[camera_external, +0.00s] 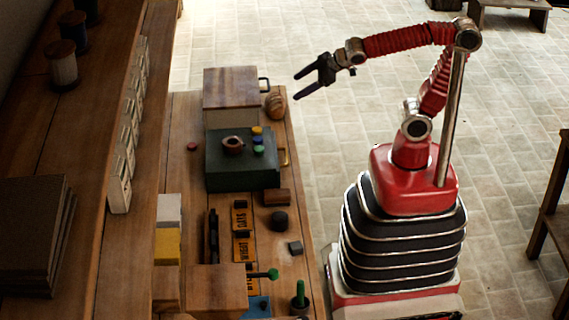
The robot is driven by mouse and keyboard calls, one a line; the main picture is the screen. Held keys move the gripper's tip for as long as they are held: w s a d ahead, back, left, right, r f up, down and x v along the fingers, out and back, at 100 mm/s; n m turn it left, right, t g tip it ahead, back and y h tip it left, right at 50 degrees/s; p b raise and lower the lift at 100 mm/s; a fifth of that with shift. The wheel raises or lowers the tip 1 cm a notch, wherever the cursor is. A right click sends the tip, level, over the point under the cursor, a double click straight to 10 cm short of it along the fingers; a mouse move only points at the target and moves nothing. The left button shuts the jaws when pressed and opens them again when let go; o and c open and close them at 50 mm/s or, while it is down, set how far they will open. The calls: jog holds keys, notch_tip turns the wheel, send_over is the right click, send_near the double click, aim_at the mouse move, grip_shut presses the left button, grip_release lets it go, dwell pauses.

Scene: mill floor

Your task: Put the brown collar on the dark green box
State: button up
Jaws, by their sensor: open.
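The brown collar (233,143) is a small ring with an open middle. No part of the collar's ring appears covered by my gripper.
A wooden-lidded box (231,84) with a dark handle stands behind the green box, beside a round striped brown object (275,104). A brown block (277,196), dark pieces and lettered plates lie in front. A shelf with white drawers (130,125) runs along the left. The tiled floor is open.

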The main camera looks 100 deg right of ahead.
jog(key=s+a+f+g+y, duration=0.3)
jog(key=s+a, duration=0.6)
jog(key=s, duration=0.4)
jog(key=shift+s+f+g, duration=0.3)
jog(key=shift+s+f, duration=0.1)
jog(key=shift+f, duration=0.5)
